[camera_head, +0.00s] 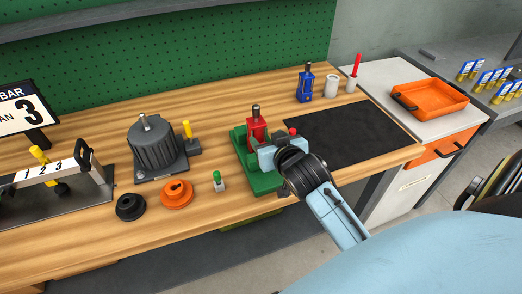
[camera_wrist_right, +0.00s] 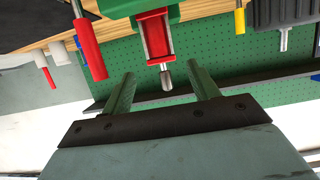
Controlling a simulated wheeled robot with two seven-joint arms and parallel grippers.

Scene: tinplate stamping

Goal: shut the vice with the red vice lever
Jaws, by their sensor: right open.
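The green vice (camera_head: 262,180) stands on the wooden bench, with a red block (camera_head: 257,128) and a metal pin on top; in the right wrist view the red part (camera_wrist_right: 157,38) shows upside down. The red vice lever (camera_wrist_right: 90,50) hangs left of my fingers in that view; in the head view only its red tip (camera_head: 292,131) shows beside my wrist. My right gripper (camera_wrist_right: 161,78) is open and empty, its two fingers apart, with the metal pin between them in the picture. In the head view the gripper body (camera_head: 267,156) covers part of the vice. My left gripper is not in view.
A dark mat (camera_head: 345,132) lies right of the vice. A grey motor-like block (camera_head: 155,150), a yellow-handled lever (camera_head: 187,130), an orange ring (camera_head: 176,194) and a black ring (camera_head: 130,207) stand left. A blue stamp (camera_head: 305,85) is behind the mat. An orange tray (camera_head: 430,98) is far right.

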